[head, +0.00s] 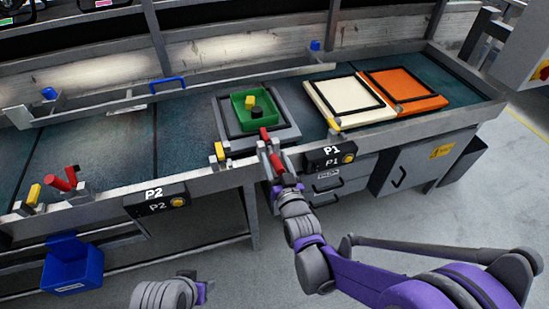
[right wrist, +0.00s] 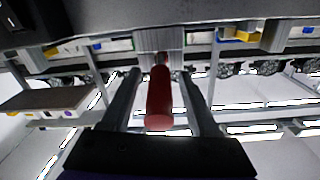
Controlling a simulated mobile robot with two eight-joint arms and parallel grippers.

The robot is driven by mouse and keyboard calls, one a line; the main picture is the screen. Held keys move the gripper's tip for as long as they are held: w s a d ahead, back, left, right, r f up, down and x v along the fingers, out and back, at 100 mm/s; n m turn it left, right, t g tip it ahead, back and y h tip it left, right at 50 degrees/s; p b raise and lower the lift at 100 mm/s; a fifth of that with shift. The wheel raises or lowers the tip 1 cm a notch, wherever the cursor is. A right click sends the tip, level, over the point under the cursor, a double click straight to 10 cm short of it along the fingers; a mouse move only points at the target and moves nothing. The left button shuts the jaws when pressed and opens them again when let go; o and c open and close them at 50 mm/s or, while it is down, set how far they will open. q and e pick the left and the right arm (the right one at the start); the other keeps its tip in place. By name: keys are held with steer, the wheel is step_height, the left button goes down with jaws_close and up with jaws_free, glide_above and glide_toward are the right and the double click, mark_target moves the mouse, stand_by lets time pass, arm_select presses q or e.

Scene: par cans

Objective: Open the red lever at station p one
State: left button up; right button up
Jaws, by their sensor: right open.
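In the right wrist view the red handle (right wrist: 159,98) lies between the two open fingers of my right gripper (right wrist: 161,73), with gaps on both sides.
A green tray (head: 235,109) holding a yellow and a dark piece sits on a grey carrier behind the lever. White (head: 322,108) and orange (head: 428,101) carriers lie right. Yellow parts (head: 219,151) stand along the edge. Another red lever (head: 60,183) is at P2; a blue bin (head: 70,270) hangs below.

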steer(key=shift+w+a, duration=0.1)
steer(key=shift+w, duration=0.3)
jaws_close()
stand_by(1.2)
